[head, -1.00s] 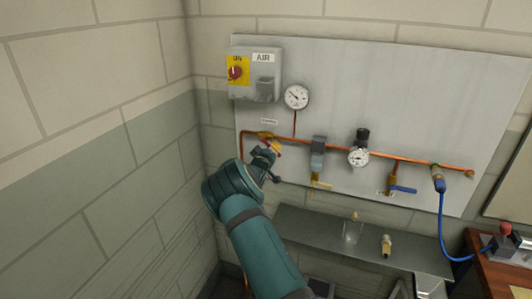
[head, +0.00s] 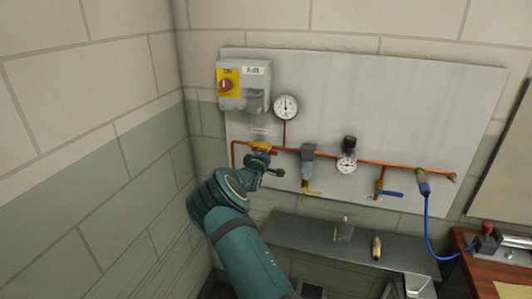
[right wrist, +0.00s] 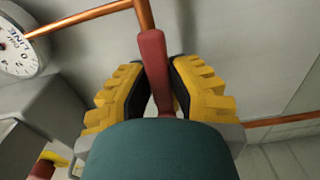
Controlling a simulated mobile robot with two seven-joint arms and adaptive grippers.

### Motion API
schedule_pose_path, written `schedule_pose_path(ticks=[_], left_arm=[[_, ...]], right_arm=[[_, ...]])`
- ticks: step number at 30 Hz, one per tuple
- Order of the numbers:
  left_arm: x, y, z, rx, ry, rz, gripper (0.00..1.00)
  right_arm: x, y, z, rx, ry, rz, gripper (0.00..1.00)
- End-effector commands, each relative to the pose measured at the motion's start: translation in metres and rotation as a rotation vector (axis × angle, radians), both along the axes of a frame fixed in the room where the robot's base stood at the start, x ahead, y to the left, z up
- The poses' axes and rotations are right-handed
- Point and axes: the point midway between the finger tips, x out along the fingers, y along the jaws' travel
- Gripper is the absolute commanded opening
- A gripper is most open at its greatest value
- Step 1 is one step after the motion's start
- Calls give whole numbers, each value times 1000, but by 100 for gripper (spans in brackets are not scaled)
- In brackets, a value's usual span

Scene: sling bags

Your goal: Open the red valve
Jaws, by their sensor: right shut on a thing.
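The red valve handle (right wrist: 152,65) stands between the two yellow-padded fingers of my right gripper (right wrist: 160,95) in the right wrist view, and the gripper is shut on it. In the head view my right gripper (head: 262,156) is up at the left end of the copper pipe (head: 330,156) on the wall panel. My left gripper is not in view.
A grey switch box (head: 243,88) with a red knob hangs at the panel's upper left. To the right along the pipe are a regulator gauge (head: 346,164), a blue lever (head: 391,194) and a blue hose (head: 429,225). A metal shelf (head: 300,235) lies below.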

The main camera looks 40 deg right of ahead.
Motion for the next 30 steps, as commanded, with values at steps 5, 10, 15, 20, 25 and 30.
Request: schedule_pose_path(ticks=[5, 10, 15, 20, 25, 30], left_arm=[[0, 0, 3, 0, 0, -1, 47], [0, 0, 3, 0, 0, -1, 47], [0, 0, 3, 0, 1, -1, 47], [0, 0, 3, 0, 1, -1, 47], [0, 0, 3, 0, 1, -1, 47], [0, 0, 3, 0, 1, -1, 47]], right_arm=[[0, 0, 5, -29, 42, 0, 0], [0, 0, 6, -40, 61, 0, 0], [0, -1, 6, -42, 63, 0, 0], [0, -1, 6, -42, 62, 0, 0], [0, 0, 6, -41, 63, 0, 50], [0, 0, 4, -39, 63, 0, 50]])
